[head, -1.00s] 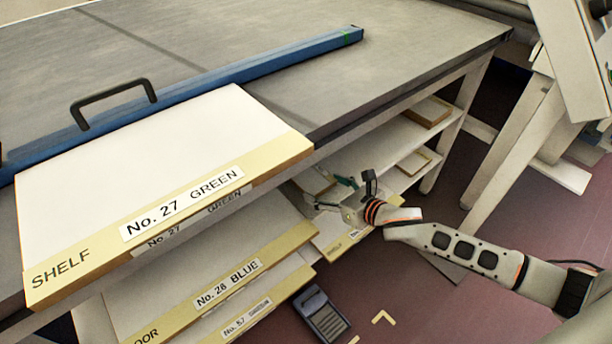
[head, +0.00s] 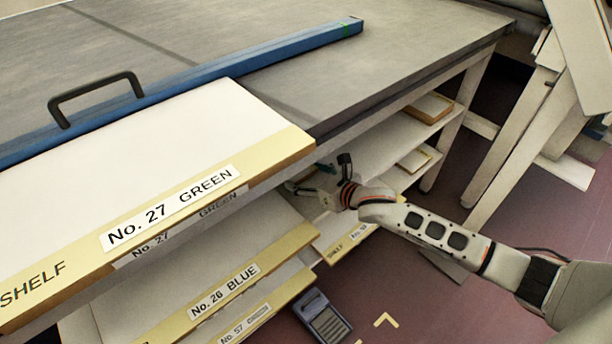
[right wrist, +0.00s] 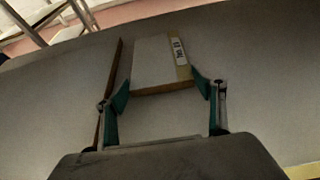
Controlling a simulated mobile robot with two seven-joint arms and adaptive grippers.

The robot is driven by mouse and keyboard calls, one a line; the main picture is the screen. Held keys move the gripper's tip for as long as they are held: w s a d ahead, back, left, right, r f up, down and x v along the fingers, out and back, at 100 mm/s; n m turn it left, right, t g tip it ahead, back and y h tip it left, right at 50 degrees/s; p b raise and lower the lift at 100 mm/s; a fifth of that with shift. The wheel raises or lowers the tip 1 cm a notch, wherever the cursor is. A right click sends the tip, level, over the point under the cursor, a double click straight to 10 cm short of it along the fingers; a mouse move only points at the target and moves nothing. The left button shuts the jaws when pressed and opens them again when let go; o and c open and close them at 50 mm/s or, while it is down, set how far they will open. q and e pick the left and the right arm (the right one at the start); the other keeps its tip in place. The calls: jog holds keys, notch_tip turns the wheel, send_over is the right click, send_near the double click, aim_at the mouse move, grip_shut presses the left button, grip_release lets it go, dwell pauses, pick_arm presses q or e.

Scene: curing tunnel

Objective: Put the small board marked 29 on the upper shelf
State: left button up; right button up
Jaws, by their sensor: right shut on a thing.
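My right gripper (head: 312,188) reaches under the table edge toward the shelves, partly hidden behind the large boards. In the right wrist view its green-padded fingers (right wrist: 161,92) are shut on a small white board (right wrist: 153,62) with a yellowish edge strip. A white label (right wrist: 180,51) on it is too blurred to read surely as 29. The board sits between the fingers, over a grey surface; I cannot tell if it touches it. The upper shelf (head: 385,139) is under the tabletop. My left gripper is not in view.
Large boards marked No. 27 GREEN (head: 150,150) and No. 26 BLUE (head: 280,245) jut out at left. Small boards (head: 429,107) (head: 413,160) lie on the shelves at right. A blue bar (head: 250,70) lies on the table (head: 410,50). A dark grey device (head: 322,317) is below.

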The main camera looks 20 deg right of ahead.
jog(key=shift+f, duration=0.2)
jog(key=o, duration=1.3)
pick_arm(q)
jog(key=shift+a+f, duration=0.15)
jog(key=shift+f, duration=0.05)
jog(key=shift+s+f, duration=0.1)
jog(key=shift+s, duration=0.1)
pick_arm(e)
jog(key=shift+r, duration=0.1)
